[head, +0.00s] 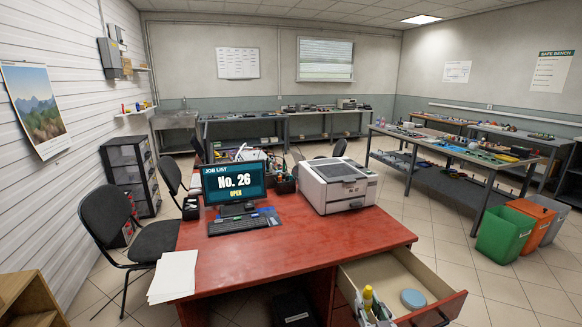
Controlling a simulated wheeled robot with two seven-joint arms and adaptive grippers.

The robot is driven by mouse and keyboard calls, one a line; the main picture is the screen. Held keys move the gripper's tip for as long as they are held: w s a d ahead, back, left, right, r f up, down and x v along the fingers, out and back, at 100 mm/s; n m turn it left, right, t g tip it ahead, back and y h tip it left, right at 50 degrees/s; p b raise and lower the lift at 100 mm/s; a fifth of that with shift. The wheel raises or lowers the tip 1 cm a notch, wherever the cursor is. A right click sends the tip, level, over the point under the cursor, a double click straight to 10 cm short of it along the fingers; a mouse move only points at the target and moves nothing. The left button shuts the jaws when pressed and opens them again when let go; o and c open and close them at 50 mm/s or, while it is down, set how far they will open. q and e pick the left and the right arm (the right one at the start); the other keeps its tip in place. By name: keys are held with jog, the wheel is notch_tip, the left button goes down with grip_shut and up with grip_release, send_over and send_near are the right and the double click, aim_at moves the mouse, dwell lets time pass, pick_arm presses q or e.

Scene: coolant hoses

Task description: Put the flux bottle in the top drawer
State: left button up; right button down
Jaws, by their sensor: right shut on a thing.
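The top drawer (398,272) of the red desk is pulled open at the lower right. A small bottle with a yellow upper part (367,296), which looks like the flux bottle, stands roughly upright at the drawer's left side. My right gripper (372,311) is shut on it, at the bottom edge of the picture. The bottle's lower part is hidden by the gripper. I cannot tell whether the bottle touches the drawer floor. My left gripper is not in view.
A round light-blue object (413,298) lies in the drawer, right of the bottle. The red desk (290,249) holds a printer (338,186), a monitor (234,183), a keyboard (238,224) and papers (174,276). Green (503,236) and orange bins stand on the right.

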jog(key=shift+r, duration=0.15)
jog(key=s+f+h, duration=0.1)
jog(key=s+f, duration=0.4)
jog(key=f, duration=0.2)
jog(key=shift+d+f+m, duration=0.2)
jog(key=shift+d+m, duration=0.1)
jog(key=shift+d, duration=0.1)
jog(key=shift+w, duration=0.15)
dwell(2.8)
